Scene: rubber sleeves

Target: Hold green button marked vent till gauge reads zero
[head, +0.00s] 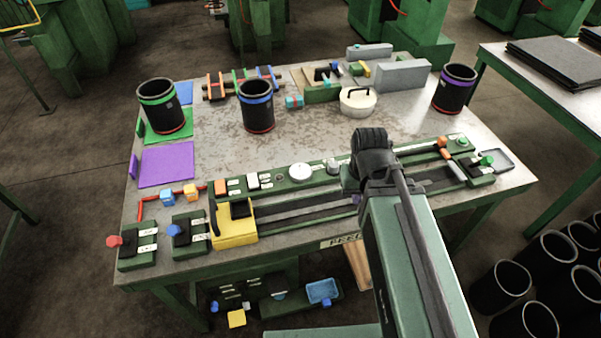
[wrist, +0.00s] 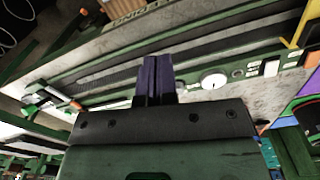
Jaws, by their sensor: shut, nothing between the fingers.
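A green button (head: 487,160) sits on the green block at the right end of the long bench fixture. A smaller green one (head: 462,142) is at that end of its back strip. I cannot read which is marked vent. A white round gauge (head: 300,173) is on the back strip and also shows in the wrist view (wrist: 213,81). Its reading is too small to tell. My gripper (wrist: 158,60) has its dark purple fingers shut and empty over the fixture, apart from the green buttons. In the head view my arm mostly hides it.
An orange-ended lever (head: 443,143) and a grey tray (head: 496,160) are near the right end. A yellow block (head: 235,225) is at the left end. Red (head: 114,241) and blue (head: 175,230) knobs stand farther left. Black sleeves (head: 257,112) stand behind; bare bench lies between.

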